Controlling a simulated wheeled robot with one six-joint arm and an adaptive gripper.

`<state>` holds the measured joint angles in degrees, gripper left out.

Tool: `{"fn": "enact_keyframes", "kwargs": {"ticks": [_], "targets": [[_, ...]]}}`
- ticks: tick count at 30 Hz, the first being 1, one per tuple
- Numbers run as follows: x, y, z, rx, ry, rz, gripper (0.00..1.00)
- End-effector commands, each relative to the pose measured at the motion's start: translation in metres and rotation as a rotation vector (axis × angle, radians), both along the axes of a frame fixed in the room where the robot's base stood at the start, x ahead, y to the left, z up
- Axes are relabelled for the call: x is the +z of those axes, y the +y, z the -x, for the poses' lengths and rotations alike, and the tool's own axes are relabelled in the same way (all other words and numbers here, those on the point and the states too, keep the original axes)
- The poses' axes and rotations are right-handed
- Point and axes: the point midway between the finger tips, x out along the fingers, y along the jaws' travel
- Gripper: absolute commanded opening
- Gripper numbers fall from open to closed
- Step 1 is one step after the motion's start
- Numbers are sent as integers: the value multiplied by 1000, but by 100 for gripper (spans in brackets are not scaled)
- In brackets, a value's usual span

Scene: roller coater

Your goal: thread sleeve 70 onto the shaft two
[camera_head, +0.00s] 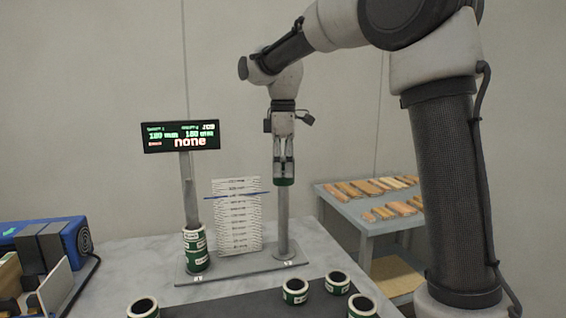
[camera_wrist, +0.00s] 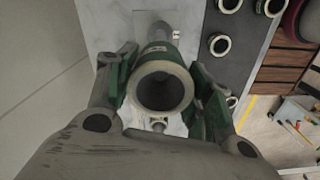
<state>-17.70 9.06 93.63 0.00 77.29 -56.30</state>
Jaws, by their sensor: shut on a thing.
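My gripper (camera_head: 284,168) is shut on a green sleeve with a pale end (camera_head: 284,182), at the top of the right-hand upright shaft (camera_head: 282,222), which has a label 2 at its foot. In the wrist view the sleeve (camera_wrist: 160,65) sits between the green finger pads, its open bore facing the camera. The sleeve looks upright and in line with the shaft. I cannot tell whether the shaft top is inside it or just under it. The number on the held sleeve is not readable.
A white ruled scale board (camera_head: 238,215) stands between the shafts. Several loose sleeves (camera_head: 296,291) stand on the dark mat in front. A side table (camera_head: 350,217) is at right.

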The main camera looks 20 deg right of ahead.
Motion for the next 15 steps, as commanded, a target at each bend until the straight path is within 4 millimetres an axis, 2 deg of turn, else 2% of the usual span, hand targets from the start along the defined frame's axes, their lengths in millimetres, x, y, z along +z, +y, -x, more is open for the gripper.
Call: {"fn": "enact_keyframes", "kwargs": {"ticks": [5, 6, 9, 15], "targets": [[0, 0, 0, 0, 0, 0, 25], [0, 0, 0, 0, 0, 0, 59], [0, 0, 0, 0, 0, 0, 77], [0, 0, 0, 0, 0, 0, 77]]}}
